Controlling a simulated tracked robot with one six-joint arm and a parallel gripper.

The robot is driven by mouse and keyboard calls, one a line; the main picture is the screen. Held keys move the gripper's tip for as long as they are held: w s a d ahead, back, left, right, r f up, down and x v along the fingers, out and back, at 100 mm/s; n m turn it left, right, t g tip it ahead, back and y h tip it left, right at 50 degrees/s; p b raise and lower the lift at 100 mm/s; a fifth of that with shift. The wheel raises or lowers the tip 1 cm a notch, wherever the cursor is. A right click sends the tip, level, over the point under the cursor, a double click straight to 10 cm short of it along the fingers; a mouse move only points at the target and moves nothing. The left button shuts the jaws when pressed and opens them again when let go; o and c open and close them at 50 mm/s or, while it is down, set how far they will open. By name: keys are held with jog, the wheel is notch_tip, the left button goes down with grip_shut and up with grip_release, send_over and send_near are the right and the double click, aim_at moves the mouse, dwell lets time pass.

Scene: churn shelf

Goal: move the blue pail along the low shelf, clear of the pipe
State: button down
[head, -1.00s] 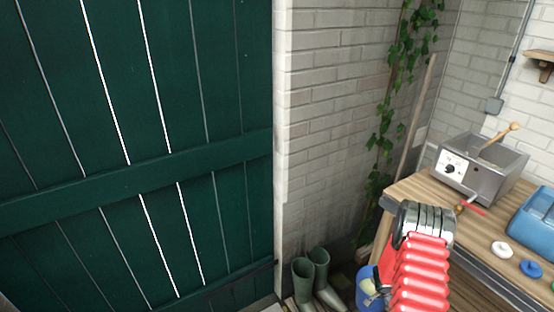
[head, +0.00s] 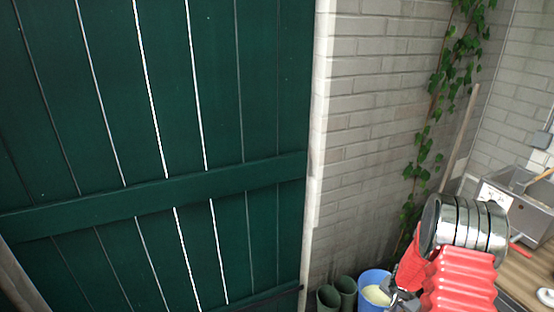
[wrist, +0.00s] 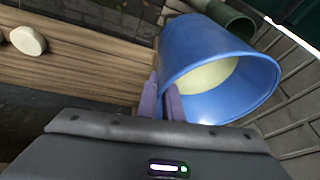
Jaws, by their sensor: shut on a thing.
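The blue pail (head: 374,278) holds something pale cream and shows at the bottom of the head view, just right of the boots. It fills much of the wrist view (wrist: 205,50), where it looks tilted with its mouth towards the lower right. My gripper (wrist: 162,100) has its two purple fingers shut at the pail's near rim, with the wall between them. In the head view my red arm covers part of the pail's right side. The pail's base is hidden there. I cannot make out the pipe in either view.
Green boots (head: 337,294) stand left of the pail, close by. A wooden bench (head: 525,272) with a metal appliance (head: 530,205) is at the right. A pole (head: 460,135) and ivy are by the brick wall. Wooden boards (wrist: 75,60) with a cream disc (wrist: 28,40) lie left in the wrist view.

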jog(key=a+r+n+y, duration=0.4)
jog(key=a+r+n, duration=0.6)
jog(key=a+r, duration=1.5)
jog(key=shift+s+a+n+t, duration=0.35)
jog(key=shift+a+n+t, duration=0.05)
jog(key=shift+a, duration=0.3)
dwell(0.4)
jog(key=s+f, duration=0.3)
jog(key=f, duration=1)
jog(key=shift+s+f, duration=0.35)
jog(key=shift+s, duration=0.15)
dwell(0.4)
